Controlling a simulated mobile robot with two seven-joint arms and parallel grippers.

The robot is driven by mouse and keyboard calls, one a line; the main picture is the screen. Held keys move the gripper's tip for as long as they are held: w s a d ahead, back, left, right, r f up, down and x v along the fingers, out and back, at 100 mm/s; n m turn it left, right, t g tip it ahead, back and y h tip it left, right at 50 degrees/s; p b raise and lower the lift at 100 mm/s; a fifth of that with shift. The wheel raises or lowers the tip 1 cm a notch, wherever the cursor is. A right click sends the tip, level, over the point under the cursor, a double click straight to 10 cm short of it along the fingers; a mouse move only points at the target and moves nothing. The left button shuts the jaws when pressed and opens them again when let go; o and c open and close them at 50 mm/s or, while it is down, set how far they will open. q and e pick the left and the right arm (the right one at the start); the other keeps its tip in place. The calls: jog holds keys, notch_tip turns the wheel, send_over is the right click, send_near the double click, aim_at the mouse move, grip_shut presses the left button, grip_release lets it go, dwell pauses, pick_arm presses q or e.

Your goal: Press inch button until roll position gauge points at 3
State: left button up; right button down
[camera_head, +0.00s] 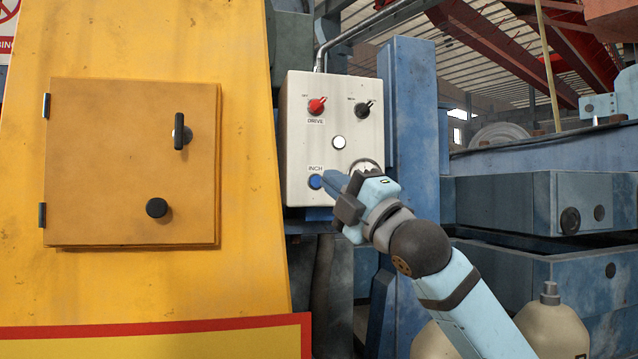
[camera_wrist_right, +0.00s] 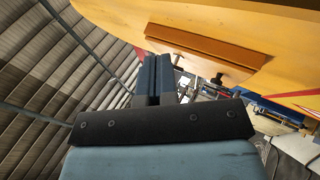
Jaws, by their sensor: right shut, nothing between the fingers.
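The blue inch button (camera_head: 315,182) is at the lower left of the cream control box (camera_head: 295,140), under a label reading INCH. My right gripper (camera_head: 328,177) is shut and empty, with its fingertips right at the button in the head view. I cannot tell whether they touch it. The round gauge (camera_head: 365,165) is at the box's lower right, mostly hidden behind my gripper, so its pointer cannot be read. In the right wrist view the closed fingers (camera_wrist_right: 155,78) point away from the camera, and the button is not seen there. My left gripper is not in view.
The box also has a red drive knob (camera_head: 317,106), a black knob (camera_head: 364,109) and a white button (camera_head: 338,142). A yellow panel with an orange door (camera_head: 130,130) and black handle (camera_head: 181,132) stands left. A blue column (camera_head: 415,130) rises right of the box.

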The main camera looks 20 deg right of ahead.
jog(key=shift+w, duration=0.1)
jog(key=w+p, duration=0.2)
jog(key=w, duration=0.6)
jog(key=shift+w+d, duration=0.2)
jog(key=shift+w, duration=0.15)
dwell(1.8)
jog(key=shift+w+p, duration=0.4)
jog(key=shift+w+p, duration=0.3)
jog(key=shift+w, duration=0.05)
dwell(0.5)
jog(key=shift+s, duration=0.15)
dwell(0.3)
jog(key=shift+s, duration=0.6)
